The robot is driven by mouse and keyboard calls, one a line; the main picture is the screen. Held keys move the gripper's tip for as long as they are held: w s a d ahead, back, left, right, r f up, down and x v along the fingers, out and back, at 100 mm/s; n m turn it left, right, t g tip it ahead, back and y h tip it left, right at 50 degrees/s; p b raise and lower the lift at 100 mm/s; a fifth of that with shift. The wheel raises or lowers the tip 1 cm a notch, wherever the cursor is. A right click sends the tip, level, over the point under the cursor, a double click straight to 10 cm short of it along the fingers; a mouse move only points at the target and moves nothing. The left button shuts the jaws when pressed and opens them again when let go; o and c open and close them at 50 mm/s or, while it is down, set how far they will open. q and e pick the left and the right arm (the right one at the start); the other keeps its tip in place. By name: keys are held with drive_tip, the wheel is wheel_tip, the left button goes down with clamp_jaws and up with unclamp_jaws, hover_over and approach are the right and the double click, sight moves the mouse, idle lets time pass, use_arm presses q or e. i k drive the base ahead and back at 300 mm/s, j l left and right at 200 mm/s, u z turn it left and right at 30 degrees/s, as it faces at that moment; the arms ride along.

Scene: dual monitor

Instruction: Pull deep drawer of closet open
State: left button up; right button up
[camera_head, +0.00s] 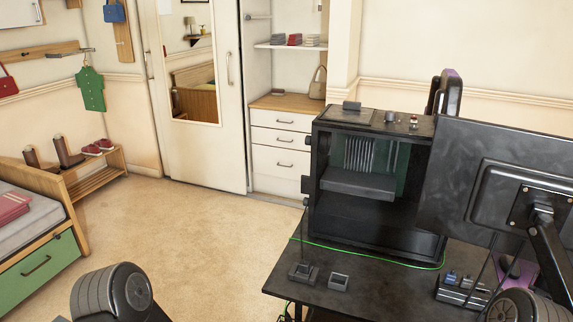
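The closet stands at the back with its right section open. It holds a stack of white drawers (283,139) with dark handles under a wooden top (288,103). The drawer fronts look flush and shut. The lowest white front (278,183) is taller, and its right part is hidden behind the black case on the desk. A white door with a mirror (196,75) covers the left section. Dark rounded parts of my arms show at the bottom left and bottom right. Neither gripper is in view, and both are far from the drawers.
A black desk (375,290) with an open black case (365,190) and a monitor back (505,170) fills the right side. A bed with a green drawer (42,262) and a shoe rack (98,176) stand at left. Open floor (205,240) lies between.

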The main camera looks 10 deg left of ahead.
sight(276, 161)
drive_tip(key=i+j+u, duration=0.25)
drive_tip(key=j, duration=0.3)
drive_tip(key=i+j+u, duration=0.3)
drive_tip(key=j, duration=0.2)
drive_tip(key=i+j+u, duration=0.25)
drive_tip(key=j, duration=0.2)
drive_tip(key=i+j, duration=0.3)
drive_tip(key=i, duration=0.2)
drive_tip(key=i+j+u, duration=0.1)
drive_tip(key=i+j, duration=0.2)
drive_tip(key=i, duration=0.2)
drive_tip(key=i+l+z, duration=0.2)
drive_tip(key=i+z, duration=0.2)
drive_tip(key=i, duration=0.15)
drive_tip(key=i+z, duration=0.4)
drive_tip(key=i, duration=0.15)
drive_tip(key=i+j+z, duration=0.2)
drive_tip(key=i+z, duration=0.2)
drive_tip(key=i, duration=0.15)
drive_tip(key=i+z, duration=0.1)
drive_tip(key=i, duration=0.55)
drive_tip(key=i+z, duration=0.15)
drive_tip(key=i, duration=0.45)
drive_tip(key=i+j+z, duration=0.1)
drive_tip(key=i, duration=0.5)
drive_tip(key=i+j+z, duration=0.1)
drive_tip(key=i, duration=0.55)
drive_tip(key=i+j+z, duration=0.2)
drive_tip(key=i, duration=0.2)
drive_tip(key=i+l, duration=0.05)
